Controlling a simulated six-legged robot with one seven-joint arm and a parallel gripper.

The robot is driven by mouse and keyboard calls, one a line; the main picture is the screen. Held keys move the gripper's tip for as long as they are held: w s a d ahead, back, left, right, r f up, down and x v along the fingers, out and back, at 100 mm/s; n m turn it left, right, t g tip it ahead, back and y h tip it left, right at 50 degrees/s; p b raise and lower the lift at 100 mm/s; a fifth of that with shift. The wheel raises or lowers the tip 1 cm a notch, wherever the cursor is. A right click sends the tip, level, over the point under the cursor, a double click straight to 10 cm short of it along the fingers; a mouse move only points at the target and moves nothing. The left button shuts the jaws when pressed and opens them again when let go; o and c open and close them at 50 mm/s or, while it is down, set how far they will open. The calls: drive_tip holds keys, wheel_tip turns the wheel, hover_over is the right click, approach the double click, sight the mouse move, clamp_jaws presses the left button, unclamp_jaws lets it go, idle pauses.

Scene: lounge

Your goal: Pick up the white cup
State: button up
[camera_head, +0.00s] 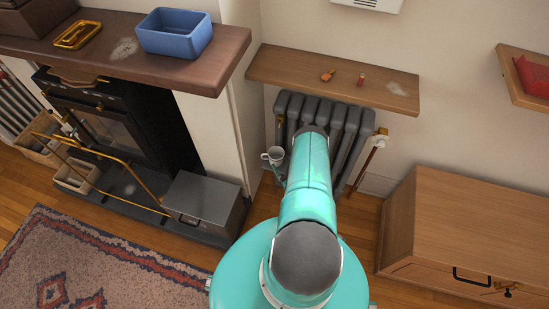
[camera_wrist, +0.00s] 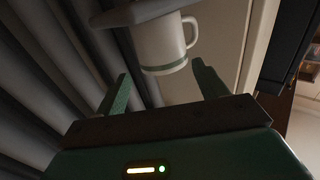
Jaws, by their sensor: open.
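The white cup (camera_wrist: 160,48) has a green stripe round its lower end and a handle on the right in the wrist view. In the head view the cup (camera_head: 273,155) shows small, just left of my teal arm and in front of the radiator. My gripper (camera_wrist: 161,72) is open, its two green fingers apart. The cup is just beyond the fingertips, roughly centred between them, and nothing is held. A grey slab-like edge (camera_wrist: 140,12) overlaps the cup's upper left in the wrist view. I cannot tell what supports the cup.
The grey radiator (camera_head: 355,120) stands close behind the cup, under a wooden shelf (camera_head: 345,72) with small items. A metal box (camera_head: 203,200) sits on the hearth to the left. A wooden cabinet (camera_head: 480,225) stands at right. A patterned rug (camera_head: 100,265) lies front left.

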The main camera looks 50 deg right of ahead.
sight(280, 160)
drive_tip(key=x, duration=0.6)
drive_tip(key=shift+w+a, duration=0.15)
drive_tip(key=shift+a, duration=0.1)
drive_tip(key=c, duration=0.9)
drive_tip(key=shift+r, duration=0.2)
